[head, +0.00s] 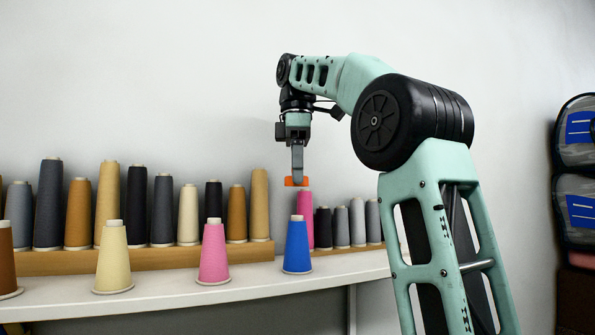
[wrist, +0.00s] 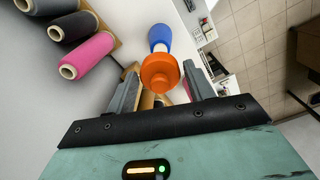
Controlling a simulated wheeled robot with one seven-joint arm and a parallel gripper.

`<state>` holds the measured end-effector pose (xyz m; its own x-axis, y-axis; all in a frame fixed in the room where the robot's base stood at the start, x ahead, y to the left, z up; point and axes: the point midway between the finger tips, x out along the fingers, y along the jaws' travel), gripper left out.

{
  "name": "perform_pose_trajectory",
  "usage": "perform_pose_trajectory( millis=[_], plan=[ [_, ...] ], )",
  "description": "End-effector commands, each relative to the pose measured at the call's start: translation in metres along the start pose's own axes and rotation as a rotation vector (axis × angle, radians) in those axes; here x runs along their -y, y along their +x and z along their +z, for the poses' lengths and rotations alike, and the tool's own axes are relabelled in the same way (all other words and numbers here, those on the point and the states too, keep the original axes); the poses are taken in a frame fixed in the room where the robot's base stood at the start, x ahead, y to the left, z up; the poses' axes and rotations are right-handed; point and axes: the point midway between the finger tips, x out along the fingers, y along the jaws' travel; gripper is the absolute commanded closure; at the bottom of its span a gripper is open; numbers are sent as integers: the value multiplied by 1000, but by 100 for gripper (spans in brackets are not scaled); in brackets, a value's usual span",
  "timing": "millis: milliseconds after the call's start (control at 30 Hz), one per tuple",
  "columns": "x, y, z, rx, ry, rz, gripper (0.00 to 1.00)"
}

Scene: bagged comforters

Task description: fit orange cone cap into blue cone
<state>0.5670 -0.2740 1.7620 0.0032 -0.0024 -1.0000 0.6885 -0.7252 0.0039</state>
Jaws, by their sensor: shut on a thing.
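The orange cone cap (head: 297,182) is held between the fingers of my gripper (head: 297,170), above the blue cone. In the wrist view the orange cap (wrist: 160,73) shows in front of the fingers of my gripper (wrist: 160,90). The blue cone (head: 297,248) stands upright on the white shelf, with a pale top end. The cap is apart from the cone, with a gap between them in the head view. In the wrist view the blue cone (wrist: 159,35) lies beyond the cap, which hides part of it.
A pink cone (head: 214,255) and a cream cone (head: 113,260) stand to the left on the white shelf (head: 170,294). Behind, several cones stand on a wooden ledge (head: 150,259), including a tall pink cone (head: 304,215) close behind the blue one. Bagged comforters (head: 577,170) are stacked at far right.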

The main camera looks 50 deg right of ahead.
Motion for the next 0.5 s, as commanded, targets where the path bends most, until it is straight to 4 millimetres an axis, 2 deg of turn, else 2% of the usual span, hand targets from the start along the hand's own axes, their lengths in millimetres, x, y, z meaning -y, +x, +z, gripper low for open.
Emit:
perform_pose_trajectory(
  millis=[300,500],
  plan=[
    [0,-1,1,-2,0,5,69],
    [0,10,1,-1,0,3,69]
  ],
)
